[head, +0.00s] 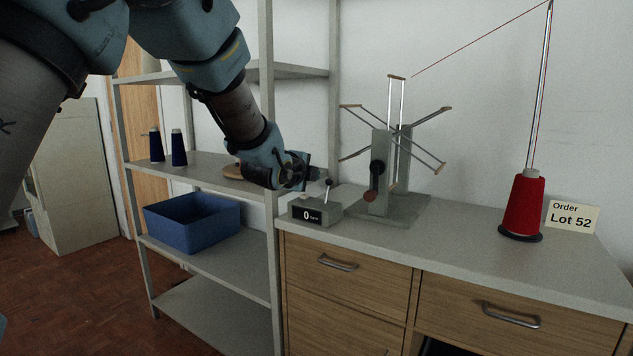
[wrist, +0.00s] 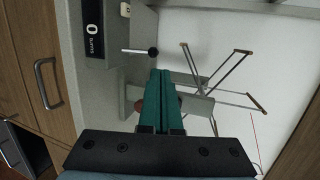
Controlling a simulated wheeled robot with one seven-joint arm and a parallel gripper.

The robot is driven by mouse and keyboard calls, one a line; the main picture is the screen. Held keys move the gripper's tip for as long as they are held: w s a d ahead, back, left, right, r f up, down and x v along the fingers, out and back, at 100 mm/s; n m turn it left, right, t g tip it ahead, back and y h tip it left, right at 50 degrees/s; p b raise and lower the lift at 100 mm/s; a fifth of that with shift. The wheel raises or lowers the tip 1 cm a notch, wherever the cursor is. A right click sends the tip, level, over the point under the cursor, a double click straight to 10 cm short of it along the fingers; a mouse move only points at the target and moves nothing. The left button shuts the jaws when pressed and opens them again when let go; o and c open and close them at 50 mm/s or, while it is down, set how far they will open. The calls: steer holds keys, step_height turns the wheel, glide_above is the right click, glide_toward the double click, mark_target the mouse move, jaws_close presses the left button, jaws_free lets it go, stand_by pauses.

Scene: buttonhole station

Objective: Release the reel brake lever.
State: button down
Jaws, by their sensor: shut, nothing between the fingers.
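The lever (head: 328,184), a thin rod with a dark ball knob, rises beside the grey counter box in the head view. In the wrist view the lever (wrist: 140,51) shows as a rod with a black ball just beyond my fingertips. My gripper (head: 314,173) is shut and empty, close to the lever's knob; its teal fingers (wrist: 165,72) are pressed together in the wrist view. I cannot tell whether they touch the knob. The reel (head: 396,130) stands behind on its grey stand, with a red-knobbed crank (head: 372,195). In the wrist view my fingers partly hide the crank.
The counter box (head: 316,212) reads 0 on the worktop. A red thread cone (head: 524,205) and a Lot 52 card (head: 573,216) stand at right. A shelf at left holds blue cones (head: 178,148) and a blue bin (head: 192,222). The worktop between reel and cone is clear.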

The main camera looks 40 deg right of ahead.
steer(key=r+b+v, duration=0.1)
steer(key=v, duration=0.5)
steer(key=shift+r, duration=0.1)
stand_by(0.5)
steer(key=w+a+f+n+y+p, duration=0.1)
steer(key=w+a+f+n+y, duration=0.3)
steer(key=a, duration=0.6)
steer(key=w+a+f+n+y+p, duration=0.1)
steer(key=w+a+f+n+y, duration=0.2)
steer(key=a+n, duration=0.5)
steer(key=w+a+f+n+y, duration=0.25)
steer(key=w+a, duration=0.25)
steer(key=a, duration=0.7)
steer(key=s+a+f+n+g+y+p, duration=0.1)
steer(key=s+a+f+n, duration=0.1)
steer(key=s+a+n, duration=0.2)
steer(key=s+a+f+n+g+y, duration=0.1)
steer(key=s+a+n, duration=0.3)
steer(key=a, duration=0.7)
steer(key=s+a+f+n+g+y+p, duration=0.1)
steer(key=s+a+f+n+g, duration=0.1)
steer(key=a+n, duration=0.6)
steer(key=s+f, duration=0.1)
steer(key=s, duration=0.1)
steer(key=shift+s+a+g+p, duration=0.25)
steer(key=shift+s+g+p, duration=0.05)
steer(key=shift+g, duration=0.1)
